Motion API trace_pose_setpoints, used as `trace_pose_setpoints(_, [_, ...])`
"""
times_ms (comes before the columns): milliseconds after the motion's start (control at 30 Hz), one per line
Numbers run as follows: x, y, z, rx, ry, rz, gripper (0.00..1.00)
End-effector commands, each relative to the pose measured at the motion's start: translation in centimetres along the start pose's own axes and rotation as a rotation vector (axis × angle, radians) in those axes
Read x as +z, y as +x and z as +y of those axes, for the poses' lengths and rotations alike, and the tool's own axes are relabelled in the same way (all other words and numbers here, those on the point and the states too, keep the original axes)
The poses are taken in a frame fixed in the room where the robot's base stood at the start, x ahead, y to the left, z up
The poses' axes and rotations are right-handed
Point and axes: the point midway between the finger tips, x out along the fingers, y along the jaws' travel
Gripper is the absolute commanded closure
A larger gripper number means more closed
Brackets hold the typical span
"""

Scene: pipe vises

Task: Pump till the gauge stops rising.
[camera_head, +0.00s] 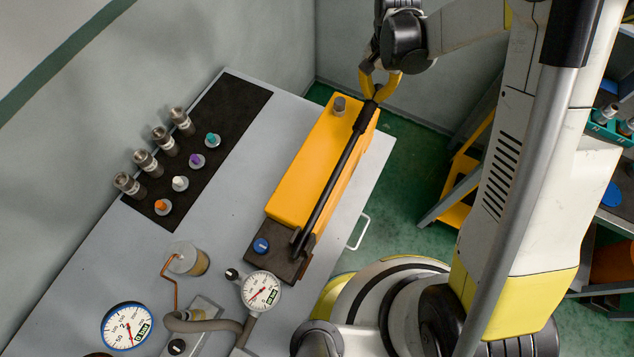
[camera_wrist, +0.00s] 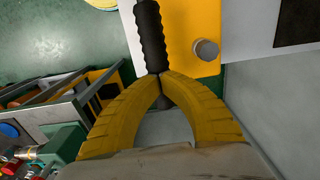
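The yellow hand pump (camera_head: 318,165) stands on the grey bench. Its long black lever (camera_head: 338,180) runs along the top of the body, from a dark base block to the far end. My gripper (camera_head: 375,93) is at the far end of the lever, its yellow fingers closed around the bar; the ribbed black grip (camera_wrist: 152,35) shows just beyond the fingertips (camera_wrist: 161,76) in the wrist view. A small gauge (camera_head: 260,291) sits beside the pump base, its needle pointing lower left. A larger blue-rimmed gauge (camera_head: 126,327) is at lower left; its exact reading is too small to tell.
A black mat (camera_head: 214,140) holds several metal fittings and coloured-top plugs on the left of the bench. A clear cup (camera_head: 188,260) with a copper tube and a grey hose (camera_head: 205,323) are near the gauges. A shelf rack (camera_head: 470,165) stands at the right.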

Motion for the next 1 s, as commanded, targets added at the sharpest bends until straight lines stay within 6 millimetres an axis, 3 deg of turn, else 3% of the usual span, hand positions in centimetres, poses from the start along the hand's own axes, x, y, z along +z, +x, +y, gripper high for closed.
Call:
trace_pose_setpoints(533, [-0.4, 4.6, 0.0, 0.000, 0.000, 0.000, 1.00])
trace_pose_setpoints(1000, [-0.4, 4.0, 0.0, 0.000, 0.000, 0.000, 1.00])
